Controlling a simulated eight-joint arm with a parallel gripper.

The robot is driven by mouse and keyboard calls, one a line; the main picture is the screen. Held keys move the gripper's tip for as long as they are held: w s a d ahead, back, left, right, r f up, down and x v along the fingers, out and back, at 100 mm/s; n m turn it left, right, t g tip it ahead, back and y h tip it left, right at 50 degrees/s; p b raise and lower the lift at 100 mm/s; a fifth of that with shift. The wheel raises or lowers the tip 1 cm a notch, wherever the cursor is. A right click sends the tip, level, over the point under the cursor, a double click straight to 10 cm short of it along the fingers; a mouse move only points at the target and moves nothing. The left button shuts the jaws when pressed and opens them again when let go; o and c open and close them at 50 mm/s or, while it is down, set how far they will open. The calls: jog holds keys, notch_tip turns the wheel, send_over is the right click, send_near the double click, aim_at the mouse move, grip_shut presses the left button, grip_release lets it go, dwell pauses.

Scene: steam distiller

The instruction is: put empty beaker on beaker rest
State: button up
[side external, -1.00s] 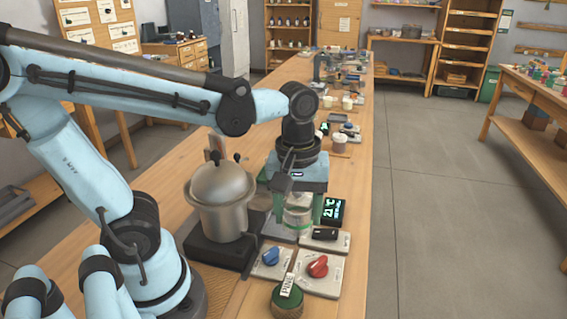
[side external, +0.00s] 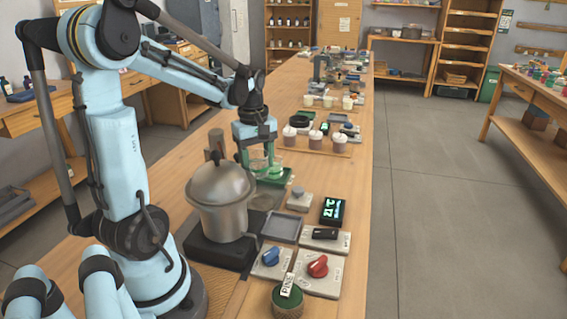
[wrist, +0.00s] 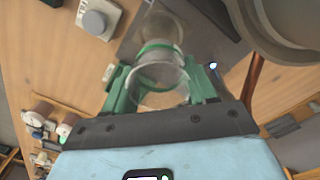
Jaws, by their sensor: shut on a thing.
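My gripper (side external: 260,160) has green fingers and is shut on a clear glass beaker (wrist: 160,82) with a green band. In the wrist view the beaker sits between the two fingers (wrist: 158,88). I cannot tell whether the beaker touches the tray. A grey square tray (side external: 282,228) nearer the camera is bare. No label shows which tray is the beaker rest.
A metal pot with a lid (side external: 221,200) stands on a dark base close to my gripper. A small knob block (side external: 299,200), a green-lit display (side external: 333,210) and panels with blue (side external: 271,257) and red knobs (side external: 317,265) lie to the right. Lidded white jars (side external: 289,137) stand beyond.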

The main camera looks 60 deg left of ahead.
aim_at(260, 202)
jog(key=shift+f, duration=4.45)
jog(key=o, duration=1.1)
jog(key=shift+f, duration=0.1)
jog(key=shift+o, duration=0.2)
